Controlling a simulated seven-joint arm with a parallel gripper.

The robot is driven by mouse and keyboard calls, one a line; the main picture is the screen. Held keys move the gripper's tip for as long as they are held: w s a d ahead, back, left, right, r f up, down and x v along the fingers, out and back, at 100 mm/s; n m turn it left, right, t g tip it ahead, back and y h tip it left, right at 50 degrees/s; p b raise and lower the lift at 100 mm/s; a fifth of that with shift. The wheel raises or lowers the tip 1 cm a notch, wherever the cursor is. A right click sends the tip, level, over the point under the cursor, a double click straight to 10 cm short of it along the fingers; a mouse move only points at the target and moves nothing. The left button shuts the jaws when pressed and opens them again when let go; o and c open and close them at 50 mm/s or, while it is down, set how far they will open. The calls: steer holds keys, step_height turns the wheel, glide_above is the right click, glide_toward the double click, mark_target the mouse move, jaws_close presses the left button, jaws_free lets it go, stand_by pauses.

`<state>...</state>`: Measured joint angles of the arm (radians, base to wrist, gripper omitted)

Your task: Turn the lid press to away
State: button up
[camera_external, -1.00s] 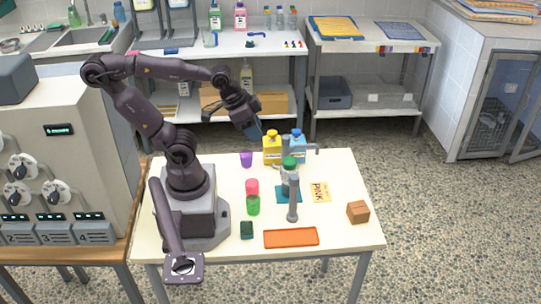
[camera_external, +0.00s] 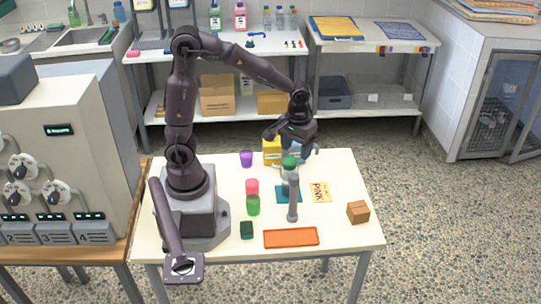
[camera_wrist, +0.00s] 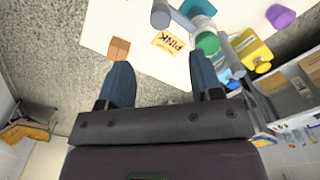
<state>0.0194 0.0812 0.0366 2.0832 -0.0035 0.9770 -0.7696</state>
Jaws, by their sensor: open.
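The lid press has a grey upright post (camera_external: 293,205) beside a teal base (camera_external: 282,195) on the white table. A jar with a green lid (camera_external: 289,163) stands on the base. In the wrist view the post (camera_wrist: 160,14) is at the top, with a grey bar reaching toward the green lid (camera_wrist: 207,42). Another grey bar (camera_wrist: 242,40) shows just past the lid. My gripper (camera_external: 308,151) is open and empty above and behind the press. Its two blue fingers (camera_wrist: 160,65) point toward the table, the right one appearing near the lid. The gripper partly covers the area behind the lid outside.
A yellow bottle (camera_external: 271,151) and a blue bottle (camera_wrist: 225,66) stand close behind the press.

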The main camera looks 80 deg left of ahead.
mark_target(295, 177)
step_height(295, 177, down, 11)
steer(key=shift+f, duration=0.2)
steer(key=shift+c, duration=0.3)
jaws_close()
